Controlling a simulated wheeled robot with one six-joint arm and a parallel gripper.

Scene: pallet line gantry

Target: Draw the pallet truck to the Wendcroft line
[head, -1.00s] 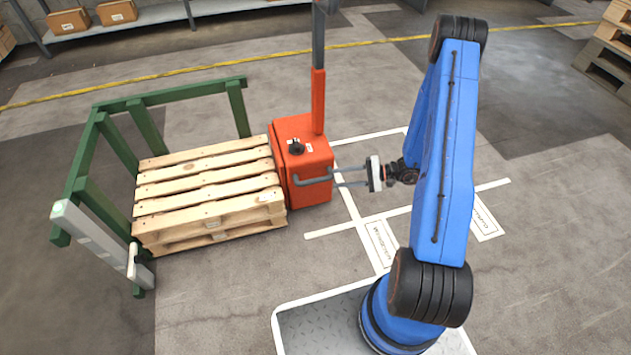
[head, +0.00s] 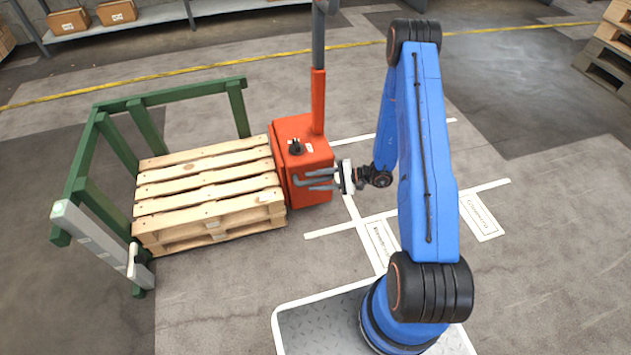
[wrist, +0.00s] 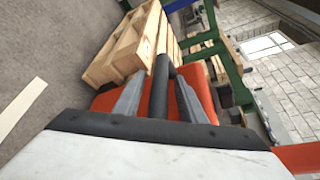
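The pallet truck (head: 303,150) is an orange-red box with a tall mast, seen in the head view. Wooden pallets (head: 205,180) lie at its left side. A dark grey bar handle (head: 301,183) sticks out of its near face. My gripper (head: 310,179) is at this handle. In the wrist view, its two grey fingers (wrist: 158,95) stand apart on either side of the dark bar, with narrow gaps showing orange. The fingers look open around the handle. Two floor plates with text, one left (head: 381,241) and one right (head: 479,215), lie by white lines; their lettering is too blurred to read surely.
A green rail frame (head: 172,95) encloses the pallets at the back and left, with a pale post (head: 95,240) at the front left. Stacked pallets (head: 608,55) stand far right.

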